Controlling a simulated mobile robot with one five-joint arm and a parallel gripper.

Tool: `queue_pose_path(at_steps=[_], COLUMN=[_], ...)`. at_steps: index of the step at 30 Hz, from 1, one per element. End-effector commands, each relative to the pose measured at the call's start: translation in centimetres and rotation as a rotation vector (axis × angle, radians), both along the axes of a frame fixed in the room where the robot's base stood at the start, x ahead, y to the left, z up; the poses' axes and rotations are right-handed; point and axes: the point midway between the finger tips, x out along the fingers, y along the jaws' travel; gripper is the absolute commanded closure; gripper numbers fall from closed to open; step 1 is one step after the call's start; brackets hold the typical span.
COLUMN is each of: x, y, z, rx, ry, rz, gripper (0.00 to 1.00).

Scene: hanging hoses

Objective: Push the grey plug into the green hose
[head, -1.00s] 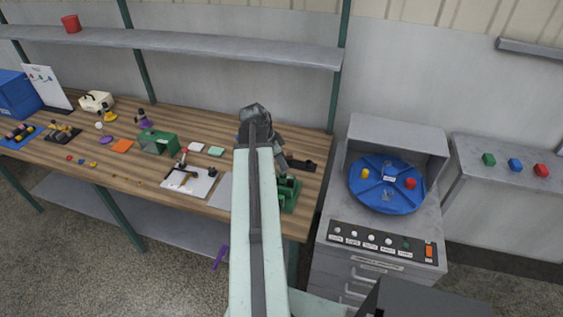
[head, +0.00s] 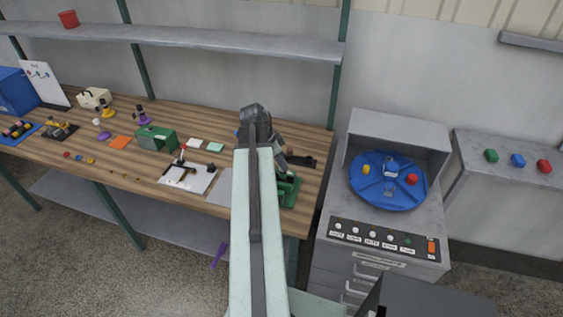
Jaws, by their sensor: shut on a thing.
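My arm runs up the middle of the head view to a dark wrist. Beyond the wrist, my gripper (head: 282,163) shows only as a small grey shape above a green fixture (head: 288,188) at the right end of the bench. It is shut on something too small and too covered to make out. I cannot pick out the grey plug or the green hose for certain. My arm hides part of the bench around them, so I cannot tell whether they touch.
The wooden bench (head: 130,165) holds a green box (head: 157,138), a white board (head: 188,178) and several small parts. A shelf (head: 200,42) runs above. To the right stands a grey cabinet with a blue turntable (head: 380,198). A purple object (head: 218,256) shows below the bench edge.

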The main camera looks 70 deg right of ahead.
Motion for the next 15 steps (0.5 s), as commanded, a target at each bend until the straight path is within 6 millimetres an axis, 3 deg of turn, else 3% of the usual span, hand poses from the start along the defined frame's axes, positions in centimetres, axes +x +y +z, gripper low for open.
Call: queue_pose_path(at_steps=[2, 3, 6, 15], x=[0.0, 0.0, 0.0, 0.02], y=[0.0, 0.0, 0.0, 0.01], z=[-0.35, -0.35, -0.23, -0.16], rx=[0.0, 0.0, 0.0, 0.0], ry=[0.0, 0.0, 0.0, 0.0], rz=[0.0, 0.0, 0.0, 0.0], gripper=[1.0, 0.72, 0.5, 0.5])
